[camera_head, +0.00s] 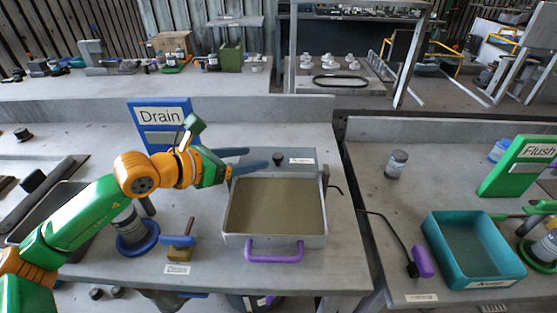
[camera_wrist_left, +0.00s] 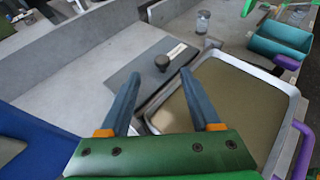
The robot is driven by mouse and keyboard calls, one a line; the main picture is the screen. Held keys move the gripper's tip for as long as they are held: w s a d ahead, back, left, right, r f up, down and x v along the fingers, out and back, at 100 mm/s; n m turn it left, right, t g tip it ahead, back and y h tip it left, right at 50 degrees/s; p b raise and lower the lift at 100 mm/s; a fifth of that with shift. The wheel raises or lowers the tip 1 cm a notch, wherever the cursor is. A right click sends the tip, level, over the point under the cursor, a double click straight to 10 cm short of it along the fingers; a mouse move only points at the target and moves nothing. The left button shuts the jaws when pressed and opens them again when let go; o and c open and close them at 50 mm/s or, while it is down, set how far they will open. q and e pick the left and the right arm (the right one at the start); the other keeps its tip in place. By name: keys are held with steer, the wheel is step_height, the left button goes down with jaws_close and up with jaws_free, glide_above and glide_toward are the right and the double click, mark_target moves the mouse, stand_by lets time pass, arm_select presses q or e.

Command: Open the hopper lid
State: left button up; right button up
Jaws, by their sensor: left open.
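A flat grey plate with a black knob (camera_head: 278,158) and a small white label lies behind a metal tray; it may be the hopper lid. The plate (camera_wrist_left: 135,82) and its knob (camera_wrist_left: 162,62) also show in the left wrist view. The shallow metal tray (camera_head: 232,240) has a beige inside and a purple handle (camera_head: 273,252) at its front. My left gripper (camera_head: 257,158) is open and empty, its two blue-grey fingers pointing toward the knob. In the left wrist view the knob appears between the fingertips (camera_wrist_left: 160,73), apart from both. My right gripper is not seen.
A blue Drain sign (camera_head: 160,116) stands behind my left arm. A blue-based cylinder and a small blue-handled block (camera_head: 180,252) stand left of the tray. On the right table are a jar (camera_head: 396,164), a teal bin (camera_head: 440,252) and a green Flush sign (camera_head: 515,168).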

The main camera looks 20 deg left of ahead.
mark_target(276, 156)
arm_select(q)
steer(key=shift+s+f, duration=0.15)
steer(key=shift+f, duration=0.35)
steer(key=shift+d+r, duration=0.1)
steer(key=shift+r, duration=0.1)
steer(key=p+x, duration=0.2)
steer(key=x, duration=0.4)
steer(key=shift+p, duration=0.3)
steer(key=shift+w+d+f, duration=0.2)
steer(key=shift+w+d, duration=0.05)
steer(key=shift+w, duration=0.1)
jaws_close()
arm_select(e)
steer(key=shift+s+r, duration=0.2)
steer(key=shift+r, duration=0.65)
arm_select(q)
steer(key=shift+r, duration=0.1)
